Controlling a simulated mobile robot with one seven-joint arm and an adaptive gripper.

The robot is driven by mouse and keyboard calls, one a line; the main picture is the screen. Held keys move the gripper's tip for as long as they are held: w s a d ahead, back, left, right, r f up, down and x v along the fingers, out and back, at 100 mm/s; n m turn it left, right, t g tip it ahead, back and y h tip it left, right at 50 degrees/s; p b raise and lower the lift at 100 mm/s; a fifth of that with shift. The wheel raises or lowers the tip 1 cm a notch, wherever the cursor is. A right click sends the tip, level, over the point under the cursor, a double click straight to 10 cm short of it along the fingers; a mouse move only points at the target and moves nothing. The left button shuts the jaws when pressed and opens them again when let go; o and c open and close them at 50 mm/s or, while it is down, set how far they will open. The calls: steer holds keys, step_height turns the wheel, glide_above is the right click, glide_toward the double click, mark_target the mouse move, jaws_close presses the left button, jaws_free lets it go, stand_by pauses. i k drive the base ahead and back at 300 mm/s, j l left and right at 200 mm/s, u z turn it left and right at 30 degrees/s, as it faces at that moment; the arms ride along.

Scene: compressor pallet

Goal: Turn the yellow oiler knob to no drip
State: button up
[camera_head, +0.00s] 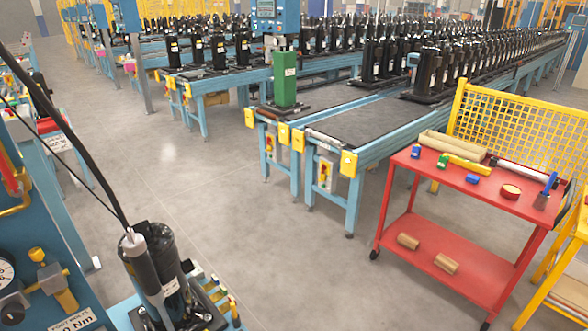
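A small yellow knob (36,254) shows at the lower left, near the left edge of the head view. It sits on top of a grey and brass-yellow fitting (58,284) on a blue frame, which I take to be the oiler. The knob's setting and any drip are too small to read. A round white pressure gauge (6,272) is just left of the fitting, cut by the picture edge. My gripper is not in view.
A black compressor (163,255) stands right of the fitting, with a hanging tool (139,262) on a black cable beside it. A red cart (425,178) with small items stands at the right, before a yellow mesh fence (515,122). Open grey floor (270,250) lies between.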

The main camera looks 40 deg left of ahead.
mark_target(36, 254)
steer(key=u, duration=3.2)
steer(key=i+l+u, duration=0.15)
steer(key=u, duration=0.2)
steer(key=i+l+u, duration=0.1)
steer(key=u, duration=0.25)
steer(key=i+l+u, duration=0.1)
steer(key=l+u, duration=0.25)
steer(key=i, duration=0.1)
steer(key=k+j, duration=0.1)
